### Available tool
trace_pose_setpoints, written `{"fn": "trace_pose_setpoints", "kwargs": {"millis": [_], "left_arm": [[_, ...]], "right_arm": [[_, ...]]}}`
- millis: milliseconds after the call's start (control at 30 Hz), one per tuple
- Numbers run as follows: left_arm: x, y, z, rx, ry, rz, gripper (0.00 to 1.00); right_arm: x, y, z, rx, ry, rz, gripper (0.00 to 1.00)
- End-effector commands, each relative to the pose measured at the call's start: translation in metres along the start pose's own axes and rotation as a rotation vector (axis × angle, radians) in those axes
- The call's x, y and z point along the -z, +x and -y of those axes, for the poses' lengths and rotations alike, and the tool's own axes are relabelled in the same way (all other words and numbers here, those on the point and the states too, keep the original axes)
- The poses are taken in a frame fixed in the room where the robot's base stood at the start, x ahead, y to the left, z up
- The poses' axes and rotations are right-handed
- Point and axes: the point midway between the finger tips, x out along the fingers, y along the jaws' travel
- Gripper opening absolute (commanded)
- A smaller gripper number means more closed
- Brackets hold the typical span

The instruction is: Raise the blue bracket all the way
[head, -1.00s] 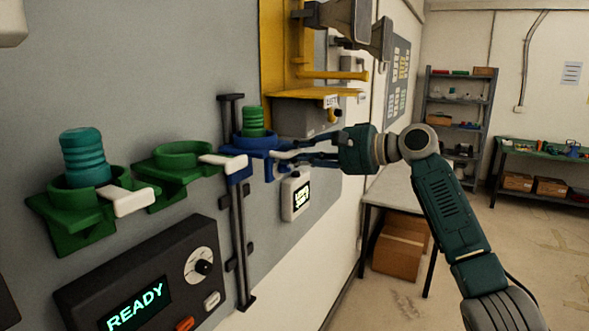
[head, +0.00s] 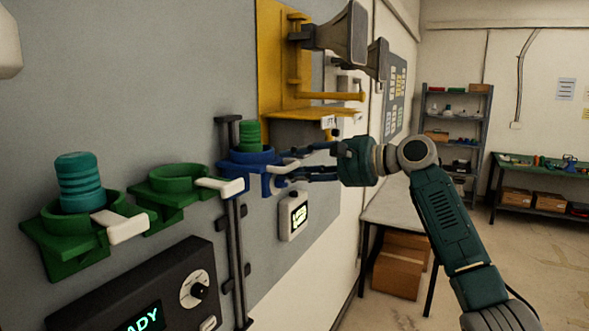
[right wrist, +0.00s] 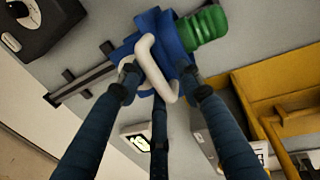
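The blue bracket (head: 252,160) sits on a dark vertical rail (head: 236,255) on the grey wall panel, a little below the rail's top end. A green ribbed cylinder (head: 249,134) stands in its ring. My right gripper (head: 282,168) is at the bracket's right side. In the right wrist view, its fingers (right wrist: 157,78) close in from both sides on the bracket's white looped handle (right wrist: 156,62); the third finger lies behind it. The blue bracket (right wrist: 183,48) and green cylinder (right wrist: 207,27) show just beyond. My left gripper is out of view.
Two green brackets (head: 60,238) are on the left, one with a teal cylinder (head: 78,180). A yellow bracket (head: 272,60) with grey horns (head: 345,35) is above right. A dark control box (head: 135,290) is below; a small white display (head: 294,215) hangs under my gripper.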

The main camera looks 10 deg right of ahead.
Motion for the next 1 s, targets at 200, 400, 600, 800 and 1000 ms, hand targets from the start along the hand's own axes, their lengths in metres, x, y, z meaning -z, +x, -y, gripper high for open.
{"fn": "trace_pose_setpoints", "kwargs": {"millis": [200,400,600,800,1000], "left_arm": [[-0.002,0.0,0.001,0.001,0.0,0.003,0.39],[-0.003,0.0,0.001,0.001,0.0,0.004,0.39],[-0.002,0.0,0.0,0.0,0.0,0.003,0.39],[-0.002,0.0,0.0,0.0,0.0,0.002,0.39],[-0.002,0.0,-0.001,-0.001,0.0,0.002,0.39]], "right_arm": [[-0.002,0.0,0.002,0.004,-0.001,0.004,0.35],[0.0,-0.015,0.001,0.003,-0.001,0.001,0.35],[0.001,-0.056,0.0,0.001,-0.001,-0.002,0.35],[0.002,-0.095,-0.001,-0.001,0.0,-0.001,0.35],[0.002,-0.116,-0.002,-0.002,0.002,0.0,0.35]]}}
